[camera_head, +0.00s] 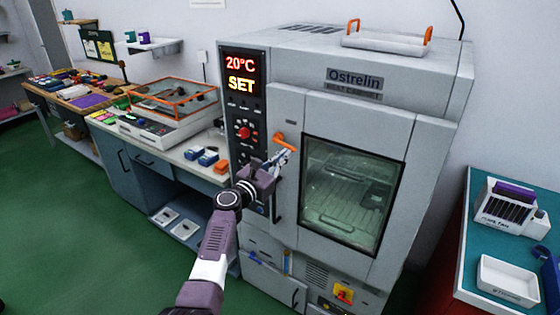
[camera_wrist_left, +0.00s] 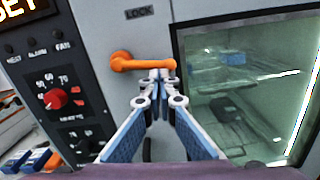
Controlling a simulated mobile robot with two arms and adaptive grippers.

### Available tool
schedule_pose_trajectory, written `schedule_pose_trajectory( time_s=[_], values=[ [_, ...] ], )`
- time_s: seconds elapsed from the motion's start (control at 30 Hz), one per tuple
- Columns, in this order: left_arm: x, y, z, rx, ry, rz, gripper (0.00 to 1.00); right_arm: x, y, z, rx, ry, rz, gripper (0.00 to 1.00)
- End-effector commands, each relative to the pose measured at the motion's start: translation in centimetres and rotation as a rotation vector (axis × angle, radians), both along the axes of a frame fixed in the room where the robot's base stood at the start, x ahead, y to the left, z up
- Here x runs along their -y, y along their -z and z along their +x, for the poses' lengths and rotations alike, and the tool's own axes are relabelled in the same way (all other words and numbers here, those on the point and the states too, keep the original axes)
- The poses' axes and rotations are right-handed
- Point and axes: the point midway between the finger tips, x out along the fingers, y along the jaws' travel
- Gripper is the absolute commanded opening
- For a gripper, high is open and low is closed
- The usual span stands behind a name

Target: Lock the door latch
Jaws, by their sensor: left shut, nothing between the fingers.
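The door latch is an orange handle (camera_head: 284,141) on the oven door, left of its window. In the left wrist view the orange latch (camera_wrist_left: 135,62) lies roughly horizontal, its round pivot at the left and its free end at the right, below a "LOCK" label (camera_wrist_left: 139,13). My left gripper (camera_head: 286,154) is shut and empty, with its fingertips (camera_wrist_left: 157,76) at the latch's right part, just below it. I cannot tell whether they touch it. The oven door (camera_head: 284,112) looks closed. My right gripper is not in view.
The oven's control panel (camera_head: 244,105) with a red knob (camera_head: 243,133) and a "20°C SET" display is left of the latch. A dark vertical door handle (camera_head: 277,203) hangs below it. A workbench (camera_head: 183,150) stands left, a teal table (camera_head: 477,206) with trays right. Green floor is free in front.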

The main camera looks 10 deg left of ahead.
Motion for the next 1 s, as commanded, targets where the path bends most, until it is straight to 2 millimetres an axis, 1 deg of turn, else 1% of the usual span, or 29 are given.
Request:
schedule_pose_trajectory(
  time_s=[0.1,0.3,0.53,1.0],
  values=[
    [0.22,-0.49,0.44,-0.018,0.003,-0.050,0.00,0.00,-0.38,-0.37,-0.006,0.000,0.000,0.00],
    [0.36,-0.84,0.73,-0.017,0.002,-0.045,0.00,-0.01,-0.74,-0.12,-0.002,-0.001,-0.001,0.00],
    [0.36,-0.95,0.85,-0.017,0.001,-0.043,0.00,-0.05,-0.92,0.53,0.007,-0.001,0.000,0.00],
    [0.33,-0.83,0.85,-0.016,0.000,-0.042,0.00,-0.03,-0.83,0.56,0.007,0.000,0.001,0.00]
  ],
)
